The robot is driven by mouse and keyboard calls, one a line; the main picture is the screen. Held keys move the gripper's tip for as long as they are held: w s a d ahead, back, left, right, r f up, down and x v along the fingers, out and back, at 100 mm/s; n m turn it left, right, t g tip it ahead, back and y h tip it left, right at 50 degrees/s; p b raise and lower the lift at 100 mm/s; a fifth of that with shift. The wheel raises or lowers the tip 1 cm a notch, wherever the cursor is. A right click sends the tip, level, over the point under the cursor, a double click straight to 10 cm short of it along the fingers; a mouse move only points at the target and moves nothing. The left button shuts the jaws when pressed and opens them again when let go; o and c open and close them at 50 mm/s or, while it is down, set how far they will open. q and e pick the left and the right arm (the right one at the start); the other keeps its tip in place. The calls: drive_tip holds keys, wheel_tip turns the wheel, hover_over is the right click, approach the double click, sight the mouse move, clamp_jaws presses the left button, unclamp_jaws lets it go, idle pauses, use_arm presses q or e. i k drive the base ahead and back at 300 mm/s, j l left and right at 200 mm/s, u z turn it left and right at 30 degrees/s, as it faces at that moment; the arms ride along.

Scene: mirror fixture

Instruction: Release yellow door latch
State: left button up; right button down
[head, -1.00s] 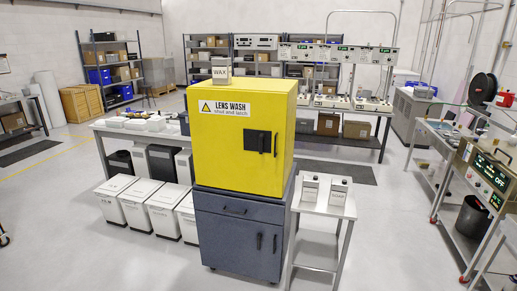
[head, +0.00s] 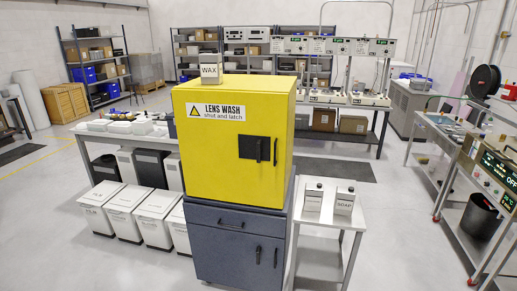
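The yellow cabinet (head: 222,157) labelled "LENS WASH shut and latch" stands on a dark blue-grey base cabinet (head: 222,234) in the middle of the head view. Its door looks shut. The black latch (head: 254,149) sits on the right part of the door, with a slim dark handle just right of it. Whether the latch is engaged cannot be told. Neither of my grippers shows in the view.
A small cart (head: 345,216) with two labelled containers stands right of the cabinet. A "WAX" container (head: 210,73) is on the cabinet top. Open floor lies in front at left.

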sight(258, 144)
drive_tip(key=i+j, duration=0.15)
drive_tip(key=i, duration=0.35)
drive_tip(key=i+j, duration=0.15)
drive_tip(key=i, duration=0.3)
drive_tip(key=i+j, duration=0.2)
drive_tip(key=i, duration=0.3)
